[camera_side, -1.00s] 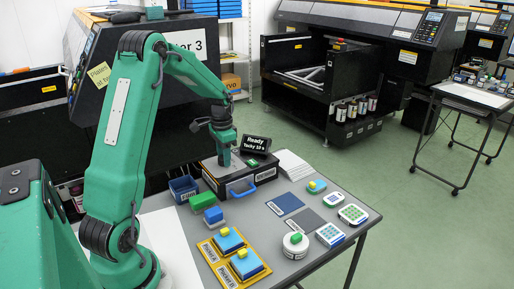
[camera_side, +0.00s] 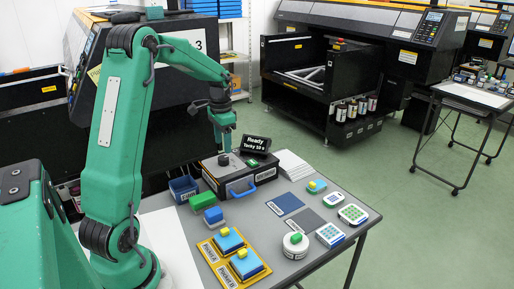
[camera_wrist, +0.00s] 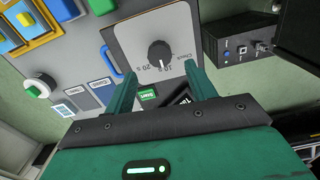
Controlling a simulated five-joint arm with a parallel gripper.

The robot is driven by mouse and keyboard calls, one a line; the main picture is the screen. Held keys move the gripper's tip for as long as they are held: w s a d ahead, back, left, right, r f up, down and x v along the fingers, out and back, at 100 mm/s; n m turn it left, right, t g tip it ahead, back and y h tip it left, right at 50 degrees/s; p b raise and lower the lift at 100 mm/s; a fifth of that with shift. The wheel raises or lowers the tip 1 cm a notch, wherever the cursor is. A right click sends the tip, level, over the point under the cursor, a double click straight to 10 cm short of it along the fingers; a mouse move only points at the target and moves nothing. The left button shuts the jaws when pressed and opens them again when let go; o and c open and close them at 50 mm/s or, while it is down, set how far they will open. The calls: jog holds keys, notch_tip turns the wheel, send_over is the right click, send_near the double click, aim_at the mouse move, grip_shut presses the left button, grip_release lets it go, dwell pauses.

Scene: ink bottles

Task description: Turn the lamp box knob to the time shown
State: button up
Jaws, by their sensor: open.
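The lamp box (camera_side: 266,175) is a black case with a grey top and a blue handle, on the grey table. The display (camera_side: 255,144) behind the box reads "Ready" and "Tacky 10 s". My gripper (camera_side: 224,146) is above the knob, apart from it. In the wrist view my gripper (camera_wrist: 160,70) is open and empty.
A blue bin (camera_side: 184,188) stands left of the box. Stamps on a yellow tray (camera_side: 212,252), dark pads (camera_side: 286,203) and a round white container (camera_side: 296,245) occupy the table in front.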

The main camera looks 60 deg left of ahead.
jog(key=shift+r, duration=1.1)
jog(key=shift+d+r, duration=0.2)
jog(key=shift+d, duration=0.1)
jog(key=s+d+r+t, duration=0.1)
jog(key=s+d+r, duration=0.1)
jog(key=d+r, duration=0.35)
jog(key=s+d+r+t, duration=0.1)
jog(key=s+d+r, duration=0.1)
jog(key=d, duration=0.7)
jog(key=s+d+t, duration=0.3)
jog(key=s+d, duration=0.8)
jog(key=d, duration=0.1)
jog(key=shift+s+r+n+t, duration=0.2)
jog(key=shift+s+n+t, duration=0.1)
jog(key=shift+n, duration=0.1)
